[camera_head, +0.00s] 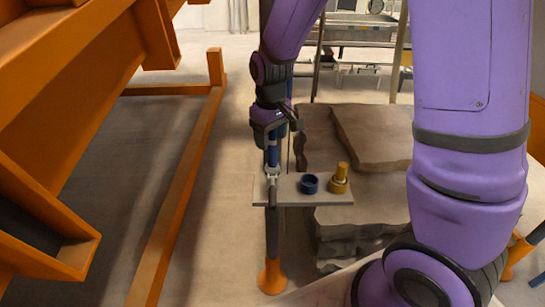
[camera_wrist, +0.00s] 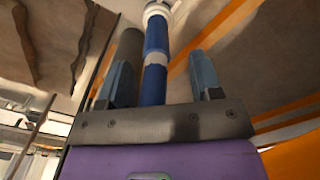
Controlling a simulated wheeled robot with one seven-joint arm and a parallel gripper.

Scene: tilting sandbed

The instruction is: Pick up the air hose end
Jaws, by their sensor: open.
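The air hose end appears to be the blue tube (camera_head: 272,154) with a pale metal collar, standing upright at the left end of a small grey shelf. In the wrist view the blue tube (camera_wrist: 155,38) has a pale band and a white fitting at its far end. My gripper (camera_head: 275,127) is at the tube's top, pointing down. In the wrist view my gripper (camera_wrist: 160,58) is open, with the tube running between its two fingers. A gap shows on the right side; I cannot tell whether the left finger touches.
The grey shelf (camera_head: 318,200) also holds a blue ring (camera_head: 309,184) and a brass fitting (camera_head: 339,180). A dark post with an orange foot (camera_head: 272,278) stands below. Stacked rock slabs (camera_head: 375,140) are behind and right. Orange steel framing (camera_head: 172,205) stands left, with bare floor between.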

